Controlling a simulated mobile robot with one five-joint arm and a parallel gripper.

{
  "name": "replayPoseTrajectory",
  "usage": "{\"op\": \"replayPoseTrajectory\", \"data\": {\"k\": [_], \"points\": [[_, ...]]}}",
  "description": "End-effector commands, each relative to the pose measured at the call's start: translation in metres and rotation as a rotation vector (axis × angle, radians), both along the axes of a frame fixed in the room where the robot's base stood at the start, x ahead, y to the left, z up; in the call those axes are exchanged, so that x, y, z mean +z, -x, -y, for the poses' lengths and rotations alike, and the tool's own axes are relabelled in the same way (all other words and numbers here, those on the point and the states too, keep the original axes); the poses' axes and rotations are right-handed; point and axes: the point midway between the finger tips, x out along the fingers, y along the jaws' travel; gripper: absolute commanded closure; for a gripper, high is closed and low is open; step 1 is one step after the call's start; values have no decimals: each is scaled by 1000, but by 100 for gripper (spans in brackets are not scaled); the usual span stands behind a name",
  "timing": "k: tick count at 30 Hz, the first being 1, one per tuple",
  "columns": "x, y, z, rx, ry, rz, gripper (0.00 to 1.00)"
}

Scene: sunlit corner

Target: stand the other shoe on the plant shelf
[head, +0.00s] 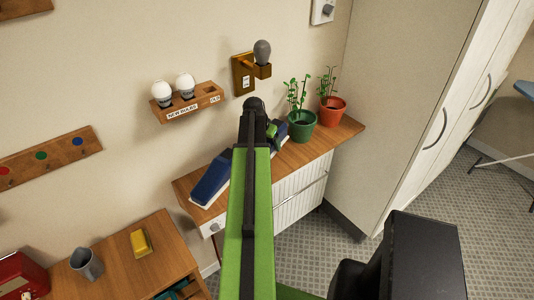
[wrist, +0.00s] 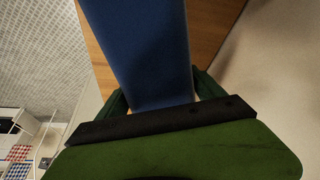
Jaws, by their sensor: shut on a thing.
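The plant shelf (head: 290,155) is a wooden-topped white cabinet against the wall. One dark blue, blocky shoe (head: 210,180) with a pale lower edge lies on its left part. My gripper (head: 274,129) is over the shelf's back, left of the plants, partly hidden by my arm. In the wrist view its green fingers are shut on another blue shoe (wrist: 143,50), which fills the middle of the picture. Wood shows behind this shoe. I cannot tell whether it touches the shelf top.
A green plant pot (head: 301,128) and a red plant pot (head: 332,112) stand at the shelf's right end. A bulb rack (head: 187,103) and a wall lamp (head: 262,55) hang above. A wooden table (head: 115,263) with a grey cup is at lower left.

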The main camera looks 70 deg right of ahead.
Motion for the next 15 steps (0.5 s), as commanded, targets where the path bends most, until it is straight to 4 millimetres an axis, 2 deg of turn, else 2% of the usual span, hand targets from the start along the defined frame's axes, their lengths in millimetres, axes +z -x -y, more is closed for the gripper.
{"op": "replayPoseTrajectory", "data": {"k": [7,15], "points": [[-42,0,0,0,0,0,77],[-39,0,0,1,0,1,77]]}}
